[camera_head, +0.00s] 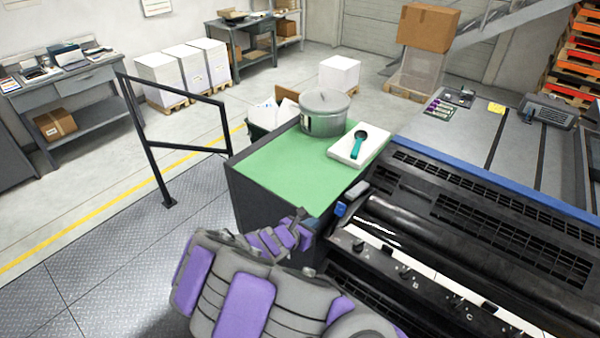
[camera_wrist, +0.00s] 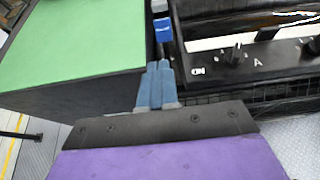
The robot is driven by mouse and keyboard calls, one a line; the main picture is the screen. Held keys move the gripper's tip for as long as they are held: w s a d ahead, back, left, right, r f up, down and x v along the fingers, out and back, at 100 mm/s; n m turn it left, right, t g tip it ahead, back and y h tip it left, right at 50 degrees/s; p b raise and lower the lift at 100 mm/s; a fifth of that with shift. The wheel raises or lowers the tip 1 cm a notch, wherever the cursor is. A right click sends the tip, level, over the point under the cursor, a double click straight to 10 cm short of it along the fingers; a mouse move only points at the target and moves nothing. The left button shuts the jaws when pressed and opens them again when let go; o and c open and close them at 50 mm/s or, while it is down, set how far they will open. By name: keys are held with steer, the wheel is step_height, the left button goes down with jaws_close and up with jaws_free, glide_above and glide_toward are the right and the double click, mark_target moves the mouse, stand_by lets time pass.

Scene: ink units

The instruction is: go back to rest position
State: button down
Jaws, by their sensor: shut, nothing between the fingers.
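My gripper (camera_wrist: 157,68) shows in the wrist view with its blue-grey fingers together and nothing between them. It is at the gap between the dark cabinet with a green top and the press. In the head view my arm reaches from the bottom toward the cabinet's near right corner, and the fingertips are hard to make out there. The green top (camera_head: 282,168) also shows in the wrist view (camera_wrist: 75,40). A blue block (camera_wrist: 162,30) on the press lies just beyond the fingertips; it shows in the head view too (camera_head: 340,209).
A lidded metal pot (camera_head: 324,115) and a white block (camera_head: 345,152) with a teal-handled tool (camera_head: 358,146) stand on the green top. The black press (camera_head: 470,220) fills the right. A dark railing (camera_head: 160,150) stands left, with open floor (camera_head: 110,235) before it.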

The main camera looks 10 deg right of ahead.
steer(key=s+d+r+m+g+h+b, duration=0.2)
steer(key=s+d+r+m+g+h, duration=0.3)
steer(key=d+r+m, duration=0.6)
steer(key=s+d+r+m+g+y+b, duration=0.1)
steer(key=s+d+m+g+y, duration=0.15)
steer(key=s, duration=0.45)
steer(key=s+d+r+m+g+y, duration=0.1)
steer(key=s+d+r+m, duration=0.1)
steer(key=s+d+m, duration=0.3)
steer(key=s+a+f+m+g+y+b, duration=0.1)
steer(key=s+a+m+g+y+b, duration=0.25)
steer(key=s, duration=0.95)
steer(key=s+a+f+m+t+y, duration=0.1)
steer(key=s+a+m+y, duration=0.4)
steer(key=s+a, duration=0.6)
steer(key=shift+s+y, duration=0.3)
steer(key=shift+y, duration=0.8)
steer(key=shift+a+f, duration=0.1)
